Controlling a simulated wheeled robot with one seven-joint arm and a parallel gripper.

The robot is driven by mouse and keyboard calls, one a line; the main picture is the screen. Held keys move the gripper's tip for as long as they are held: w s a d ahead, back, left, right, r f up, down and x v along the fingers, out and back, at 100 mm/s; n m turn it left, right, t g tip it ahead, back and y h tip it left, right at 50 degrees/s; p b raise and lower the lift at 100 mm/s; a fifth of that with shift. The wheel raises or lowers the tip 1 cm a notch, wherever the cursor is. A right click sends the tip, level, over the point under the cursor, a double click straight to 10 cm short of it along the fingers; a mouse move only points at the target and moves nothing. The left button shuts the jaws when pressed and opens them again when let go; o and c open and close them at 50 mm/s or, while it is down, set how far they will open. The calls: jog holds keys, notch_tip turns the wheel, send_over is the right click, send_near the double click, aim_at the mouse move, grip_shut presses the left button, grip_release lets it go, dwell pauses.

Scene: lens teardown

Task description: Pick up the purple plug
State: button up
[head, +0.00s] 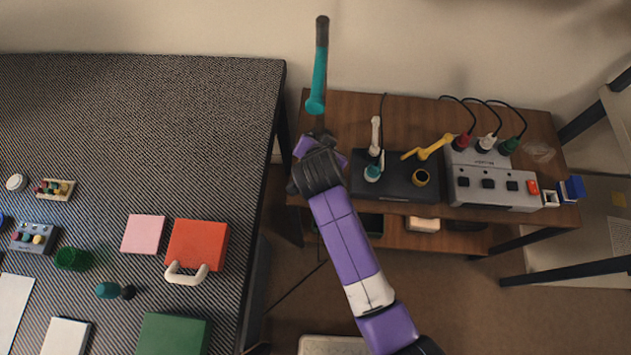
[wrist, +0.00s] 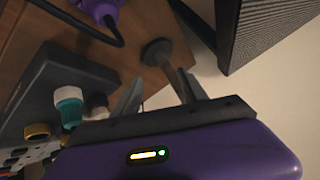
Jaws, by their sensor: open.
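The purple plug (wrist: 100,8) shows at the top edge of the wrist view, partly cut off, with a dark cable (wrist: 68,20) running from it over the brown wooden top. My gripper (wrist: 162,80) is open, its two grey fingers apart. The plug lies beyond the fingers and to their left, outside them. In the head view my arm reaches to the left end of the wooden table, and my dark wrist covers that spot. I cannot tell the plug from my own purple parts there.
A dark round foot with a stem (wrist: 157,50) stands close to the fingers. A teal-handled tool (head: 319,75) rises beyond my wrist. A black box (head: 397,190) and a grey socket unit (head: 490,198) with plugs stand to the right. A grey patterned table (head: 130,110) is at left.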

jog(key=a+r+m+g+h, duration=0.1)
jog(key=a+r+m+g, duration=0.25)
jog(key=a, duration=0.55)
jog(key=s+d+f+m+g+h, duration=0.35)
jog(key=s+d+m, duration=0.25)
jog(key=s, duration=0.2)
jog(key=p+x, duration=0.1)
jog(key=x, duration=0.5)
jog(key=shift+s+a+f, duration=0.1)
jog(key=shift+f, duration=0.2)
grip_shut()
